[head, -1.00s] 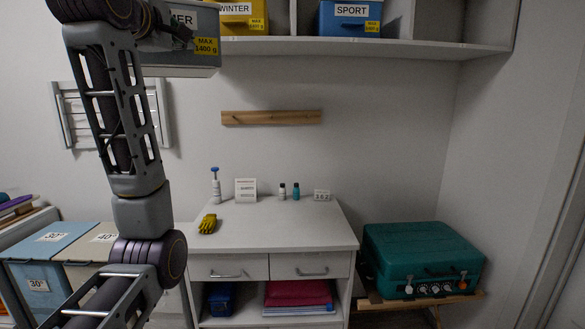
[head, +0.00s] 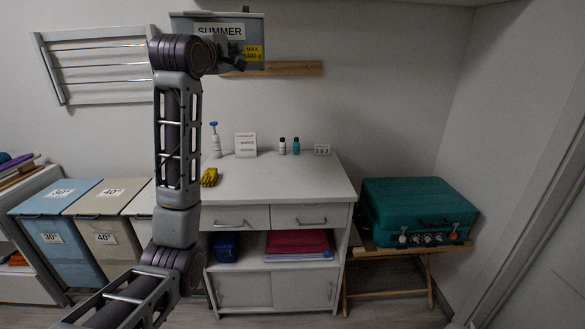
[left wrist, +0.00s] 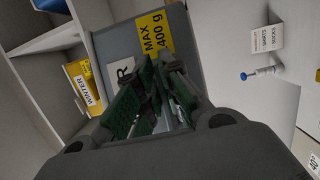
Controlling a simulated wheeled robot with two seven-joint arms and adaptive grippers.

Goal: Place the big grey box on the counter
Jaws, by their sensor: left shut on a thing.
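The big grey box (head: 256,30), labelled SUMMER with a yellow MAX tag, is up in the air in front of the wall at the top of the head view. My left gripper (head: 234,62) is shut on its front, near the lower edge. In the left wrist view the green-padded fingers (left wrist: 160,98) meet at the box front (left wrist: 115,43) and hide part of its label. The counter (head: 290,182) is the white top of a cabinet, below the box and apart from it. My right gripper is out of view.
A yellow glove (head: 209,177), a pump bottle (head: 215,140), a sign (head: 246,145), small bottles (head: 296,146) and a number block (head: 321,150) stand along the counter's left and back. Its middle and front are clear. A teal case (head: 418,208) stands right.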

